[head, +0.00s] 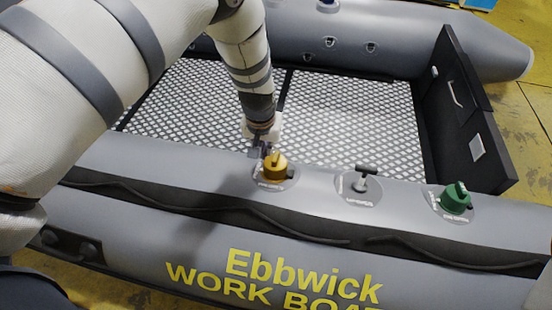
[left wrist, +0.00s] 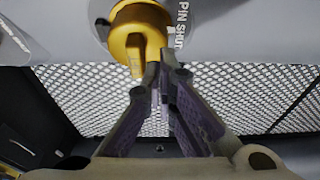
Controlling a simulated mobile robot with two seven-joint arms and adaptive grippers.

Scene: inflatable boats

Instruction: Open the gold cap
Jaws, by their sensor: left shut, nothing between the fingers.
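The gold cap (head: 275,166) sits on the near grey tube of the boat, in a round grey base plate, left of the other fittings. In the left wrist view the gold cap (left wrist: 140,30) shows at the top, with its raised grip bar pointing toward my fingers. My left gripper (head: 264,148) is just behind and left of the cap in the head view. In the left wrist view my left gripper (left wrist: 163,75) has its fingertips together and empty, beside the end of the grip bar. I cannot tell whether they touch it. My right gripper is not in view.
A grey fitting with a black T-handle (head: 365,178) and a green cap (head: 456,198) stand farther right on the same tube. The patterned boat floor (head: 350,115) lies behind. A black transom board (head: 470,110) closes the right end.

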